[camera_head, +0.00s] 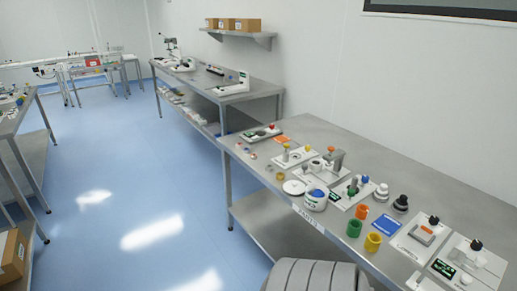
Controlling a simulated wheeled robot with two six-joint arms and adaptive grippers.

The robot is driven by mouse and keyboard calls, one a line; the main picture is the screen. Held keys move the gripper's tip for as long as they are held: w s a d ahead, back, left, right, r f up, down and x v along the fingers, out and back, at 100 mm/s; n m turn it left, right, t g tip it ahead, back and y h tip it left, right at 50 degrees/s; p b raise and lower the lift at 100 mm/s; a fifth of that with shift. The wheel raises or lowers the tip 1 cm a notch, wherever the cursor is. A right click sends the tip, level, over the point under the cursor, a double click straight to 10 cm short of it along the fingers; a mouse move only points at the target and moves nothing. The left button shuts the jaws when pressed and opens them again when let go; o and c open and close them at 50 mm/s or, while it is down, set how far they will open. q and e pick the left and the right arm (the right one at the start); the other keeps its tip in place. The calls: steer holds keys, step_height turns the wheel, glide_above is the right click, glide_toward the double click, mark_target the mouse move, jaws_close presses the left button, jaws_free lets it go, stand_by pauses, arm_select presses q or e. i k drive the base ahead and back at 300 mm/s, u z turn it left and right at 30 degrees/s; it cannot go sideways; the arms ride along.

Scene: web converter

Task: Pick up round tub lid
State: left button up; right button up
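A flat, round white disc that looks like the tub lid (294,187) lies near the front edge of the nearest steel table. Just to its right is a round white tub (315,203) with a blue top and a dark label. The disc lies beside the tub, not on it. Neither of my grippers is in view.
The steel table (310,131) also holds a green ring (354,229), a yellow ring (373,242), a blue flat piece (386,225) and several small devices on white bases. A second bench (232,97) stands behind it. Blue floor (120,175) is open to the left.

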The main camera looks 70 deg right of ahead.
mark_target(292, 186)
steer(key=z, duration=0.25)
steer(key=i, duration=1.25)
steer(key=z, duration=1.4)
steer(key=i, duration=0.85)
steer(key=z, duration=0.95)
